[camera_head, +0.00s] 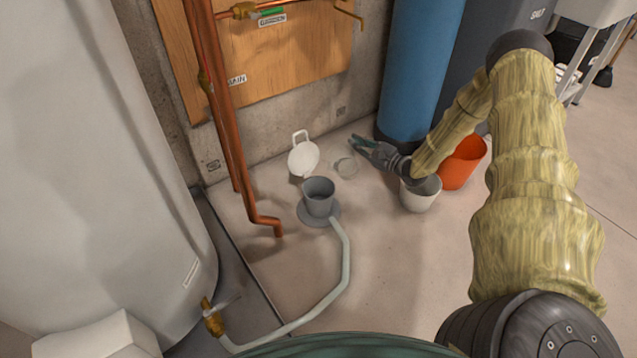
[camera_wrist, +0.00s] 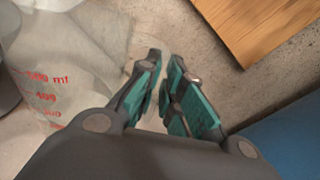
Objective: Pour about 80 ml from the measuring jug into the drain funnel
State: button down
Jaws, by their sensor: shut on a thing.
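The measuring jug (camera_head: 346,168) is clear and looks roughly upright, low by the floor, just right of and behind the drain funnel. In the wrist view the jug (camera_wrist: 48,75) fills the left side, with red ml marks. My gripper (camera_head: 361,143) reaches in from the right; in the wrist view its teal-padded fingers (camera_wrist: 165,92) are closed together beside the jug, on its handle, which is hard to make out. The grey drain funnel (camera_head: 319,194) stands on a round grey base. The liquid level, and whether the jug touches the floor, I cannot tell.
A white piece with a loop handle (camera_head: 303,158) lies behind the funnel. A pale hose (camera_head: 338,285) runs from the funnel to a brass valve (camera_head: 213,318). Copper pipes (camera_head: 240,170) stand left.

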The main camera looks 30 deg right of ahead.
aim_at(353, 140)
jog(key=a+r+n+p, duration=0.1)
jog(key=a+r+p, duration=0.1)
jog(key=r, duration=0.1)
jog(key=shift+s+a+n, duration=0.25)
jog(key=shift+s+n, duration=0.05)
jog(key=shift+n, duration=0.1)
jog(key=shift+s+a+r+n+p, duration=0.2)
jog(key=shift+a+r+n+p, duration=0.3)
jog(key=shift+r+n+p, duration=0.3)
jog(key=shift+s+a+r+n+p, duration=0.15)
jog(key=shift+a+r+n+p, duration=0.35)
jog(key=shift+r+n+p, duration=0.25)
jog(key=shift+f, duration=0.1)
jog(key=shift+s+a+n, duration=0.15)
jog(key=shift+a+n, duration=0.45)
jog(key=shift+n, duration=0.25)
jog(key=shift+s+a+r+n, duration=0.2)
jog(key=shift+a+r+n, duration=0.4)
dwell(0.9)
jog(key=shift+d, duration=0.1)
